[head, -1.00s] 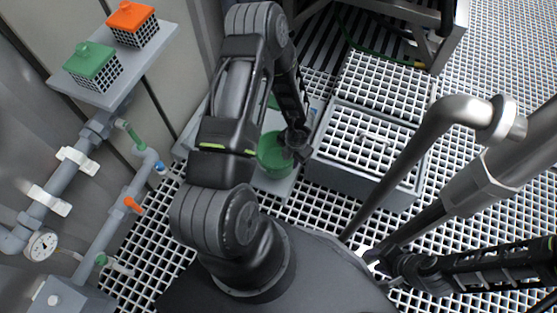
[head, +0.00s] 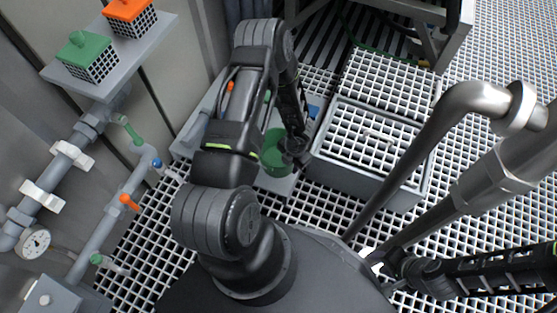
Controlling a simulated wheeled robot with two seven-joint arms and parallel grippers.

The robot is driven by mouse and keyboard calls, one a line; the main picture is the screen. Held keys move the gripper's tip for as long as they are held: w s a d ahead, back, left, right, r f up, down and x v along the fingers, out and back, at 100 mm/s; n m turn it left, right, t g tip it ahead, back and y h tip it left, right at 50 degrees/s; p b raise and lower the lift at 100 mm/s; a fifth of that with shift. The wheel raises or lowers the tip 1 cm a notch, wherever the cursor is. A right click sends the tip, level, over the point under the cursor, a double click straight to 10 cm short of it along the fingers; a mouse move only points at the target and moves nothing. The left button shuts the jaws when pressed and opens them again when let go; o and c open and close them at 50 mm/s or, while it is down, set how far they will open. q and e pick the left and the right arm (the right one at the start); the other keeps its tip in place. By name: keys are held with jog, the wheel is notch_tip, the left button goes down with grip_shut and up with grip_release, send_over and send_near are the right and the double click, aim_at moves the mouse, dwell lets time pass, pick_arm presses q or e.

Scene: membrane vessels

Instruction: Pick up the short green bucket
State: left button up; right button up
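A green bucket (head: 273,156) stands on a light grey platform (head: 284,186) near the middle of the head view. My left arm covers its left side, so its full shape and height are hard to judge. My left gripper (head: 296,152) is at the right side of the bucket, overlapping its rim in the view. Its fingers are dark and small, and I cannot tell whether they are open or touch the bucket. My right gripper (head: 392,268) is low at the right, far from the bucket, and its finger state is unclear.
A grey box with a grated top (head: 367,150) stands right of the bucket. A thick grey pipe (head: 425,135) rises in front of it. At the left are a green caged box (head: 88,55), an orange one (head: 131,17), wall pipes and a gauge (head: 34,241).

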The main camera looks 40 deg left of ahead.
pick_arm(q)
jog(key=shift+f, duration=0.5)
jog(key=shift+a, duration=0.1)
jog(key=shift+c, duration=0.4)
grip_shut()
dwell(0.9)
